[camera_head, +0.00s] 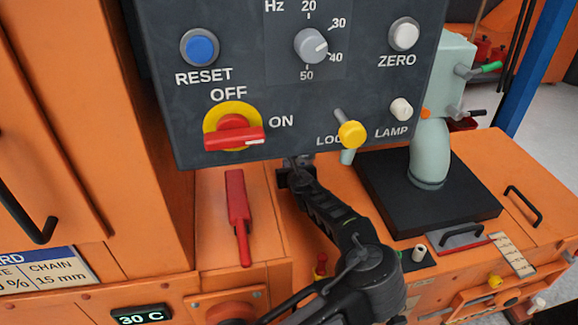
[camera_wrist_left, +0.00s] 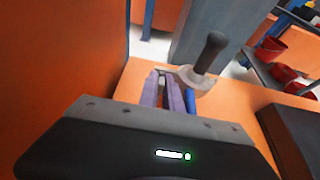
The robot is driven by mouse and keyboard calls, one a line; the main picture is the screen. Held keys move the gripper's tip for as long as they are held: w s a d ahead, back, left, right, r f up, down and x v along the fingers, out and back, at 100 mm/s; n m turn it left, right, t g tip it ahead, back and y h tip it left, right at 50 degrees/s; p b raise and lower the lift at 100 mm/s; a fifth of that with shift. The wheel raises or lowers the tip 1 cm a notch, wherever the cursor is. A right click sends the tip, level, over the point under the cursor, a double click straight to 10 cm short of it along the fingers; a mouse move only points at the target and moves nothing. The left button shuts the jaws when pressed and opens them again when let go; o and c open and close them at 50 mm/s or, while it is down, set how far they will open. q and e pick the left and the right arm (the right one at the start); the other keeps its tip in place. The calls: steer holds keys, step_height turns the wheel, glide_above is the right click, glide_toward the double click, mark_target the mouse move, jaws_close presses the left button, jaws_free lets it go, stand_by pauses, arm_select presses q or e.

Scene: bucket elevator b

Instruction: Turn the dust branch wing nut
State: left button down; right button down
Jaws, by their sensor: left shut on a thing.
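My left gripper (camera_head: 296,172) reaches up beside the orange housing, and its tip is partly hidden under the lower edge of the dark control panel. In the left wrist view its two narrow fingers (camera_wrist_left: 163,90) are close together. A grey metal piece (camera_wrist_left: 190,77) with an upright black handle (camera_wrist_left: 211,52) is at the fingertips, and the gripper is shut on it. I cannot tell for sure whether this piece is the dust branch wing nut. A blue part (camera_wrist_left: 190,100) shows beside the fingers. My right gripper is not in view.
The control panel (camera_head: 300,120) overhangs the gripper, with a red-yellow switch (camera_head: 234,134) and a yellow-capped lock (camera_head: 351,134). A red lever (camera_head: 239,215) stands left of my arm. A pale green machine (camera_head: 430,150) on a black base (camera_head: 385,190) stands to the right.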

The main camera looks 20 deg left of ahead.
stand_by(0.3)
arm_select(q)
steer(key=shift+s+a+f+n+t+h+b, duration=0.1)
steer(key=shift+a+f+n+t+h+b, duration=0.15)
steer(key=shift+n+b, duration=0.45)
steer(key=shift+d+r, duration=0.1)
steer(key=shift+r, duration=0.05)
steer(key=shift+r+n+h, duration=0.1)
steer(key=shift+n+h, duration=0.15)
steer(key=shift+n, duration=0.05)
steer(key=c, duration=1.8)
jaws_free()
steer(key=shift+c, duration=0.2)
steer(key=shift+s+d, duration=0.1)
